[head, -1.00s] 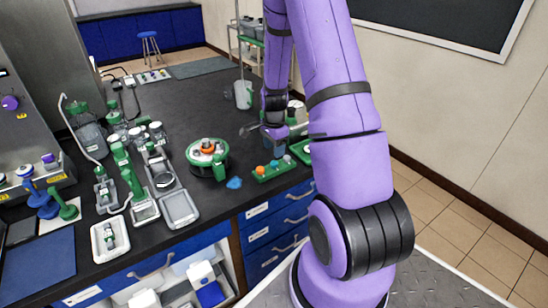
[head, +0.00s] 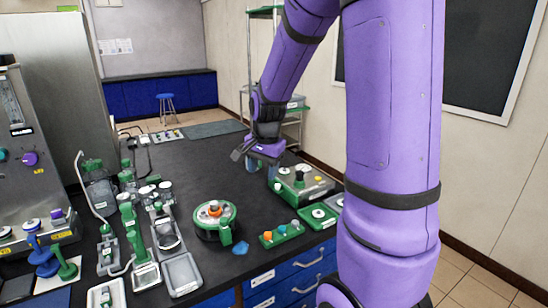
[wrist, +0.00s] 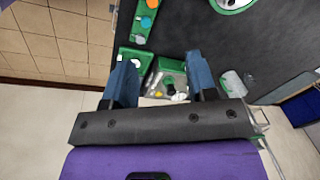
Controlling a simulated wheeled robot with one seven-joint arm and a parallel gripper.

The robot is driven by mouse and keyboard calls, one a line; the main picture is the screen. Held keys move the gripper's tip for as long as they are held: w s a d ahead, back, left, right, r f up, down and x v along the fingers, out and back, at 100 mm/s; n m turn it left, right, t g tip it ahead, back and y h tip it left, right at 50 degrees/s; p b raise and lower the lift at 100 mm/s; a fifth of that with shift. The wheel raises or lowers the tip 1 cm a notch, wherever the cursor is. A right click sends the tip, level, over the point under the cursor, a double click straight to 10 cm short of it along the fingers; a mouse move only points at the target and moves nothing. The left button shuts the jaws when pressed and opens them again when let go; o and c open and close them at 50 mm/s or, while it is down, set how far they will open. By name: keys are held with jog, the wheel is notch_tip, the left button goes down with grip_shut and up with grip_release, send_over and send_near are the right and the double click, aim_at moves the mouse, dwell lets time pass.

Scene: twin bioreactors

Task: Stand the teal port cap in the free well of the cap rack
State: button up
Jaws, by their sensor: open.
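The green cap rack (head: 290,238) lies near the counter's front edge in the head view, holding an orange cap (head: 267,236), a light-blue cap (head: 280,229) and a pale grey one. It also shows at the top of the wrist view (wrist: 137,39). I cannot pick out a separate teal port cap for certain, nor tell which well is free. My gripper (head: 260,167) is raised above the counter, behind the rack in the head view. In the wrist view its two blue fingers are spread apart (wrist: 160,68), with nothing held between them.
A green-and-grey device (head: 303,183) stands right of my gripper. Glassware and stands crowd the left. The counter's middle back is clear.

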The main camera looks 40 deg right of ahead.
jog(key=s+a+r+n+t, duration=0.1)
jog(key=s+a+r+n, duration=0.5)
jog(key=s, duration=0.4)
jog(key=s+a+r+n+t, duration=0.2)
jog(key=s+a+r+n, duration=0.5)
jog(key=s+a+r, duration=0.1)
jog(key=shift+s+a+r+n, duration=0.25)
jog(key=shift+s+r, duration=0.25)
jog(key=shift+s, duration=0.45)
jog(key=shift+d, duration=0.1)
